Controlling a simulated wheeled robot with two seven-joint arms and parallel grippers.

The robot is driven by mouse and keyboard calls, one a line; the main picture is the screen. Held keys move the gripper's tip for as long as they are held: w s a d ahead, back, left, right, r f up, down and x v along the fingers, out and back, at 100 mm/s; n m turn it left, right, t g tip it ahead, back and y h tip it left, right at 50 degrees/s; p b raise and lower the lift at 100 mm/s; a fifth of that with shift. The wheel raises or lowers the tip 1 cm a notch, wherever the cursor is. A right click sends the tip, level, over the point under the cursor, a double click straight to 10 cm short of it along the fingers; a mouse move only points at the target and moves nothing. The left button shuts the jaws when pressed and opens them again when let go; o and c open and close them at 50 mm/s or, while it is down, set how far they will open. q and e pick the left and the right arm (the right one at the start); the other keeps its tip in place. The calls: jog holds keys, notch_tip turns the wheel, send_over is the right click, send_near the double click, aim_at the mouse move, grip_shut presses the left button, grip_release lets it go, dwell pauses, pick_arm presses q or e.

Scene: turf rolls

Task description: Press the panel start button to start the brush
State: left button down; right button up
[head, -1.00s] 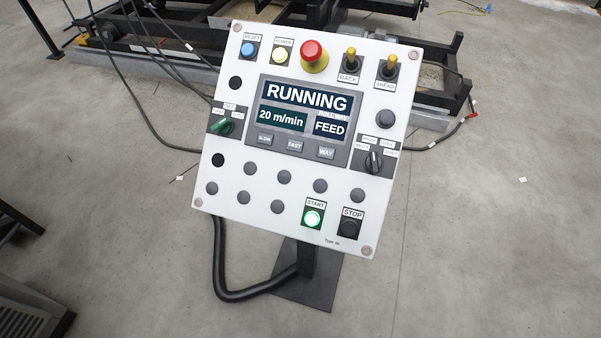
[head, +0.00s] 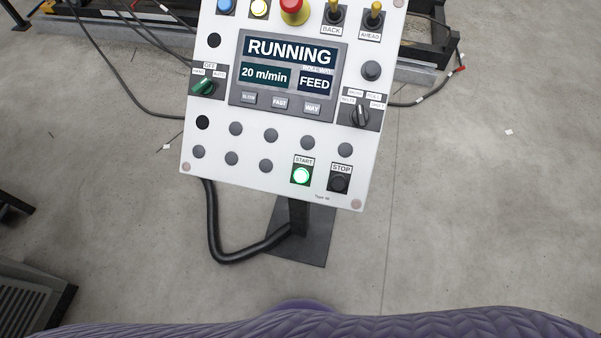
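The white control panel (head: 215,138) stands on a post in front of me, tilted in the picture. The panel screen (head: 290,65) reads RUNNING, 20 m/min and FEED. Neither of my grippers is in view. The brush is not identifiable in this view.
The red emergency knob (head: 293,10) and yellow toggles are at the panel's top. A black hose (head: 213,230) curves from the panel to its base plate (head: 314,245). Dark machine frames lie behind, with cables. Grey floor (head: 470,210) is clear at right.

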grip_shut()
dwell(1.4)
